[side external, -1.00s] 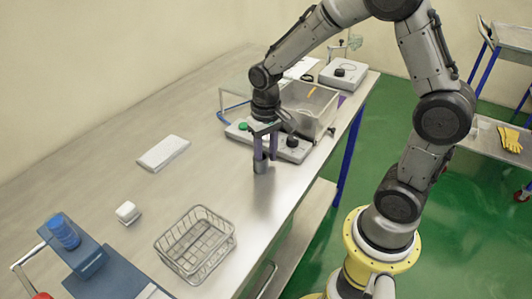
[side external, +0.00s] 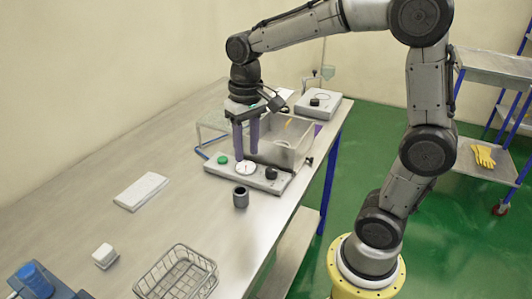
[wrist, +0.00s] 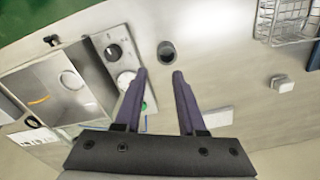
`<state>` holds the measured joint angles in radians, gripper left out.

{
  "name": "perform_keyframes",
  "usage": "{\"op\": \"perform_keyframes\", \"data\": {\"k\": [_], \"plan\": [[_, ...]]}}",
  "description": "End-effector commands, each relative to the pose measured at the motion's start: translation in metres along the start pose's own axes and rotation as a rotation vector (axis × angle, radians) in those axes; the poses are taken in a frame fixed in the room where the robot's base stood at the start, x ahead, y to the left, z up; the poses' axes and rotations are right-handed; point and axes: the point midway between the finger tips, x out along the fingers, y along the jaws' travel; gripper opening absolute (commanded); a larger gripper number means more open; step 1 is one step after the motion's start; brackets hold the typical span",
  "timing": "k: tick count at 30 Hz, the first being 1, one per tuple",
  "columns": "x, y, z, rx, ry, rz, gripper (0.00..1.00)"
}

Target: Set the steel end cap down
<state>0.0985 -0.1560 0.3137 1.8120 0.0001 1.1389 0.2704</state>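The steel end cap (side external: 241,197) stands upright on the bench, a short dark grey cylinder with an open top. It sits just in front of the control panel's front edge. In the wrist view the end cap (wrist: 167,50) shows beyond my fingertips, between their lines and apart from them. My gripper (side external: 246,156) is raised above and behind the end cap, near the panel. Its two purple fingers (wrist: 161,75) are spread with nothing between them.
The panel (side external: 225,172) with a green button, gauge and dark knob lies behind the cap, beside a metal bin (side external: 290,155). A wire basket (side external: 177,272), white block (side external: 105,256), white pad (side external: 141,191) and blue fixture (side external: 38,281) are further forward. Bare bench surrounds the cap.

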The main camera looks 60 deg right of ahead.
Motion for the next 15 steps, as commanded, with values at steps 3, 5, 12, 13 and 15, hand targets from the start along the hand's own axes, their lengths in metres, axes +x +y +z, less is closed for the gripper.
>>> {"op": "perform_keyframes", "data": {"k": [3,5,12,13,15], "plan": [[-0.021,0.003,0.033,-0.073,0.096,-0.026,0.40],[-0.028,0.006,0.054,-0.120,0.155,-0.040,0.40],[-0.032,0.019,0.125,-0.293,0.368,-0.079,0.40],[-0.031,0.020,0.130,-0.308,0.387,-0.081,0.40],[-0.027,0.022,0.141,-0.335,0.421,-0.085,0.40]]}}
